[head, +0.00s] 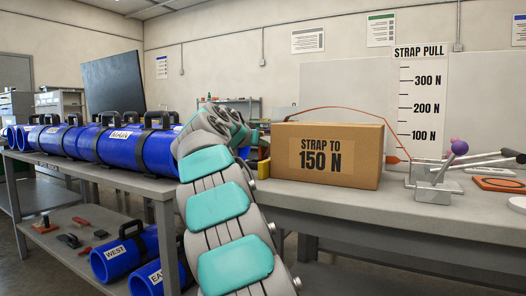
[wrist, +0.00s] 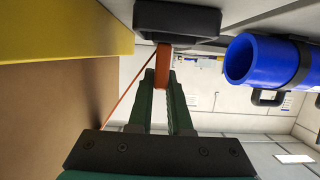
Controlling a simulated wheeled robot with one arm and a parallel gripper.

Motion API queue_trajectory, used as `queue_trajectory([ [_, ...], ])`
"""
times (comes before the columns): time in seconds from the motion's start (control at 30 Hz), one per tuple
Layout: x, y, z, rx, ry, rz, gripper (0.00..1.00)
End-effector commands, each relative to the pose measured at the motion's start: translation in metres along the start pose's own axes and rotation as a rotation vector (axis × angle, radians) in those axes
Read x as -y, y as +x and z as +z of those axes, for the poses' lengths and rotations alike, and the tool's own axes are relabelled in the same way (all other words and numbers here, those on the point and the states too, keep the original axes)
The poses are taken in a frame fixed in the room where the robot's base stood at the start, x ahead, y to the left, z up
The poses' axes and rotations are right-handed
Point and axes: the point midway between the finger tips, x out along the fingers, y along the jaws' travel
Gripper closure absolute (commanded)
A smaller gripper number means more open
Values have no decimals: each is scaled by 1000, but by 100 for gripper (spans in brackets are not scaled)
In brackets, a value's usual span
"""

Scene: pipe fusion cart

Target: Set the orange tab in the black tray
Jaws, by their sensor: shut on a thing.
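The orange tab (wrist: 162,58) is between the tips of my gripper (wrist: 161,78) in the wrist view, and the green fingers are shut on it. The tab's far end overlaps the edge of a black block-like piece, apparently the black tray (wrist: 177,18); I cannot tell whether it touches or is inside. A thin orange strap (wrist: 125,92) runs beside the fingers along the box. In the head view my arm hides the gripper, the tab and the tray.
A cardboard box (head: 350,160) marked "STRAP TO 150 N" stands on the bench, with an orange strap (head: 335,108) arching over it. A lever device (head: 436,185) stands to its right. Blue pipes (head: 120,147) lie left. A yellow piece (wrist: 60,32) is close by in the wrist view.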

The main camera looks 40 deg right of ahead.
Motion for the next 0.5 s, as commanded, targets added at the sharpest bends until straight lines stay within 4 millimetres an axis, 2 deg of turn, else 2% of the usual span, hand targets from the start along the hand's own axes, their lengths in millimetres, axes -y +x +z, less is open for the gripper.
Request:
queue_trajectory([
  [0.1, -1, 3, 9, 2, 0, 2, 100],
  [0.47, 0, 4, 12, 1, 1, 0, 100],
  [0.5, 0, 4, 12, 2, 1, 1, 80],
])
